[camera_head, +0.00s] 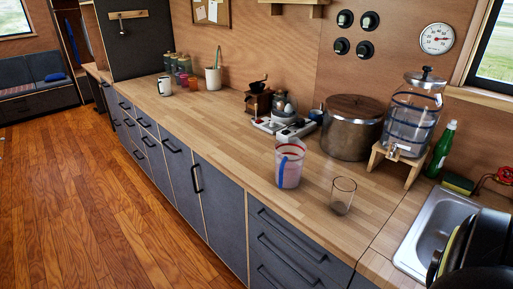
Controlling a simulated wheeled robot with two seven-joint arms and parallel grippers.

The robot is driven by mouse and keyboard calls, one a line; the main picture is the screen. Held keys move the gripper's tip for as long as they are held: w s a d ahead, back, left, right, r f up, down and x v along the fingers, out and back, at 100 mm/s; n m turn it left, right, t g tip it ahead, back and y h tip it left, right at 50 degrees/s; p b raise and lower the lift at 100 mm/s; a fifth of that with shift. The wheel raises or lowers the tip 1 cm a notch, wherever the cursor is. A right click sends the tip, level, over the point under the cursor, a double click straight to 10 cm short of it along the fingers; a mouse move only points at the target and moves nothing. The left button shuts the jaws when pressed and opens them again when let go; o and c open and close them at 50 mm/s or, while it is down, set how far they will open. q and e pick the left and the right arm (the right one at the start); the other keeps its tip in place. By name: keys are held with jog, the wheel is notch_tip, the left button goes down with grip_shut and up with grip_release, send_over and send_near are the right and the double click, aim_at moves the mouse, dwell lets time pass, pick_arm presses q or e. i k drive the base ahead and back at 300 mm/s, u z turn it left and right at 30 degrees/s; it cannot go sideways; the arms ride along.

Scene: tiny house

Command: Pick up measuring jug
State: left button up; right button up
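The measuring jug (289,168) is a clear, tapered jug with a red rim and a blue handle on the side toward me. It stands upright near the front edge of the wooden counter (215,122). An empty drinking glass (342,196) stands a little to its right, apart from it. Neither of my grippers is in view, so nothing is seen touching the jug.
A large lidded pot (351,128), a water dispenser (412,117) on a wooden stand, and a green bottle (441,150) stand behind and right. A sink (434,232) holds dark dishes at its right. The counter left of the jug is mostly clear.

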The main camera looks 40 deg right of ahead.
aim_at(290, 153)
jog(key=i, duration=2.2)
jog(key=z, duration=3.05)
